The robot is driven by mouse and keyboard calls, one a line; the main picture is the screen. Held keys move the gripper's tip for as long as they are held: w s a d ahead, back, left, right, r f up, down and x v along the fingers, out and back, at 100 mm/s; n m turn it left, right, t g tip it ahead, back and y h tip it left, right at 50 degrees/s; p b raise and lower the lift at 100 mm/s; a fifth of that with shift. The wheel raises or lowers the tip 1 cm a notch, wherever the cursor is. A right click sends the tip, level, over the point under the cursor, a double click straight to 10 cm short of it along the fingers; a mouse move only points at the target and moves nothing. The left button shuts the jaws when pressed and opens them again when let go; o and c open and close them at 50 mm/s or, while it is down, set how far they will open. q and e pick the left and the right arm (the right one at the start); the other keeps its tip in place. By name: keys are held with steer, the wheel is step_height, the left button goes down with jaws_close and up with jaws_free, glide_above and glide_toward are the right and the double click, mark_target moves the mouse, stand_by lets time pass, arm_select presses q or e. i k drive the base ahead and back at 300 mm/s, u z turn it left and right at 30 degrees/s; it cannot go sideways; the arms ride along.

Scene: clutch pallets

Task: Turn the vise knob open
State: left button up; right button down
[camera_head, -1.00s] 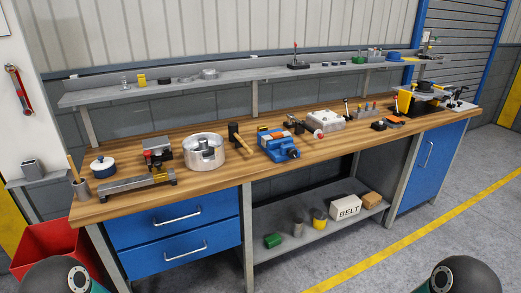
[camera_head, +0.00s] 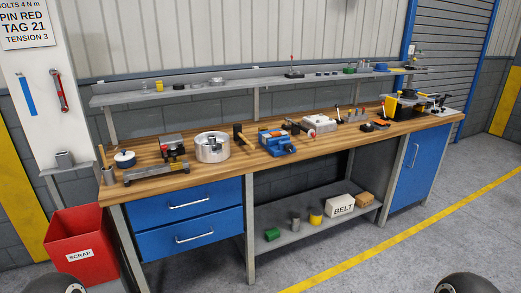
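The blue vise (camera_head: 277,142) sits on the wooden workbench (camera_head: 190,185), near its front edge and right of the large silver pot-like part. Its dark knob (camera_head: 291,149) faces the front right; whether it is open or shut is too small to tell. No gripper touches it. Only rounded dark parts of my own arms show at the bottom left and bottom right corners. My left and right grippers are outside the view.
A silver round part (camera_head: 212,147) and a hammer (camera_head: 243,138) stand left of the vise. A white block (camera_head: 319,123) lies to its right. A red scrap bin (camera_head: 82,245) stands left of the bench. The floor in front is clear.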

mark_target(288, 148)
steer(key=u, duration=0.15)
steer(key=k, duration=0.1)
steer(key=z, duration=0.35)
steer(key=i, duration=0.8)
steer(key=u, duration=0.15)
steer(key=k, duration=0.6)
steer(key=u, duration=0.25)
steer(key=i, duration=1.35)
steer(key=z, duration=0.05)
